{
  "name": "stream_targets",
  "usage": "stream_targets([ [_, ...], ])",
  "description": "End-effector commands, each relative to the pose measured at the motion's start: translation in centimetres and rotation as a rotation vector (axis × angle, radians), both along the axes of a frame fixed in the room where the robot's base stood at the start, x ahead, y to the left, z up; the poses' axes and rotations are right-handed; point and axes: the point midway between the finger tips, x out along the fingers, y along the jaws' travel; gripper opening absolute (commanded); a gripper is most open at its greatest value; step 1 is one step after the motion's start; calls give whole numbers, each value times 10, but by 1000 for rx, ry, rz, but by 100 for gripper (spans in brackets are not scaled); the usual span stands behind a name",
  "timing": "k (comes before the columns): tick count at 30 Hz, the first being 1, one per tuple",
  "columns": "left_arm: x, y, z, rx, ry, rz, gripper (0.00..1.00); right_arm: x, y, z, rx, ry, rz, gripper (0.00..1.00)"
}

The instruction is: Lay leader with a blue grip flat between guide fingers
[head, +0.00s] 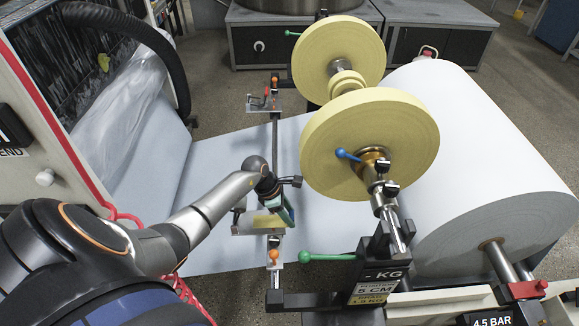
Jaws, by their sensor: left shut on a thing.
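My left gripper (279,210) reaches in from the left, points down and is shut at the near side of the paper web. A narrow blue-green piece shows at its jaws; I take it for the grip of the leader, mostly hidden by the gripper. A yellowish strip (266,222), perhaps part of the leader, shows just below the gripper over a small metal plate (243,229). I cannot tell whether it lies flat. An upright with an orange knob (273,256) stands at the plate's near side. The guide fingers cannot be made out clearly. My right gripper is not in view.
Two yellow rolls (370,145) on a shaft stand close right of my gripper, with a blue-handled lever (347,155). A green-knobbed lever (325,257) sticks out below. A big white paper roll (480,150) fills the right. A similar plate (262,103) sits at the far side.

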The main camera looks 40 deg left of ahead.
Motion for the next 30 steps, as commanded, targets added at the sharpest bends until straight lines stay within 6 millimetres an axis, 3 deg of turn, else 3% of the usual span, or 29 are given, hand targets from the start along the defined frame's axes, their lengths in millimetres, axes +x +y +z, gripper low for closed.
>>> stream_targets([
  [18,6,36,-17,1,0,9,0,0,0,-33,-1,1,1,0],
  [30,-8,51,-28,0,3,8,0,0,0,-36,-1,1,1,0],
])
